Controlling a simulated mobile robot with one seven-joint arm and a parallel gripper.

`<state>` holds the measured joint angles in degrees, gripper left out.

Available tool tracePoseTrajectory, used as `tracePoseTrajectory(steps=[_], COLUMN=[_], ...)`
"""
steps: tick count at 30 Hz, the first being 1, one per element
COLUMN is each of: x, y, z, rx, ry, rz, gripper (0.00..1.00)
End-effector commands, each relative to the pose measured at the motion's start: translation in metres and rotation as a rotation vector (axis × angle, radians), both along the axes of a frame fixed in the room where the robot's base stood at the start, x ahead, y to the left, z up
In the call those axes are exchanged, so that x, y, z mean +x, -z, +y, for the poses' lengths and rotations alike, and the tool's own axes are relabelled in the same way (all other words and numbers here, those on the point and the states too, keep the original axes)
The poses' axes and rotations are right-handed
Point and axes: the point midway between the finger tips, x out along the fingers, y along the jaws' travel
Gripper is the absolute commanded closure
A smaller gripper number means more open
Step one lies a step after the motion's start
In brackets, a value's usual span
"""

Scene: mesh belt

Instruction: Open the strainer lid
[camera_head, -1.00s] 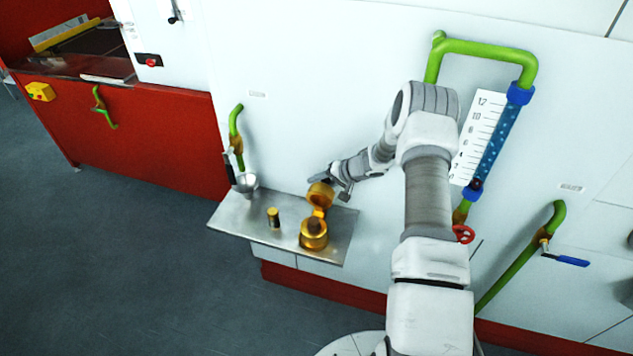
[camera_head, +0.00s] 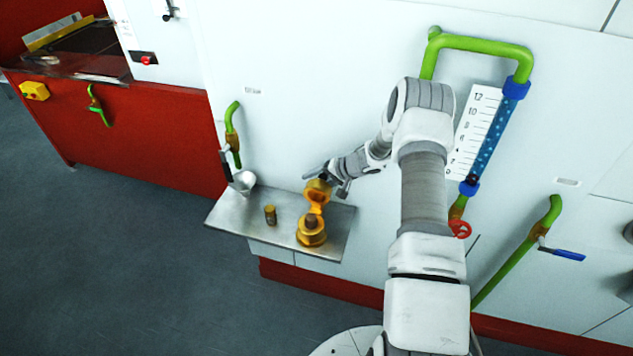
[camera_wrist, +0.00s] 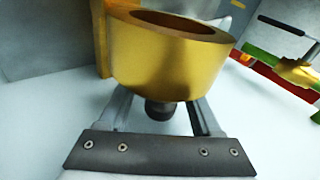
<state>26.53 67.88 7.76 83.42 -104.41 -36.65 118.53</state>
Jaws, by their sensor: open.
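The brass strainer body (camera_head: 312,236) stands on the metal shelf. Its brass lid (camera_head: 317,191) is swung up and stands above the body on the hinge side, towards the wall. In the wrist view the lid (camera_wrist: 170,60) fills the upper middle, its hollow rim facing away from me. My gripper (camera_head: 325,179) is behind the raised lid. In the wrist view its fingers are apart, one on each side of the lid's dark knob (camera_wrist: 160,108). Whether a finger touches the lid or knob I cannot tell. The lid hides the fingertips.
The metal shelf (camera_head: 235,213) also holds a small brass cylinder (camera_head: 270,215) and a metal funnel-shaped cup (camera_head: 243,182). A green pipe with a dark handle (camera_head: 232,130) is on the wall at left. The gauge tube (camera_head: 490,140) and a red handwheel (camera_head: 460,229) are right of my arm.

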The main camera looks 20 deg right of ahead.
Motion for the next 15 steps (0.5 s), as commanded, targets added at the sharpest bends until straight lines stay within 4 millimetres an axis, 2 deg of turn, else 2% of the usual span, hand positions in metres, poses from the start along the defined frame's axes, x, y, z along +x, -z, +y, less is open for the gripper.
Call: tracePoseTrajectory(steps=[15], x=[-0.033], y=[-0.044], z=[-0.034], rx=[-0.002], ry=[0.002], rz=[0.001], gripper=[0.34])
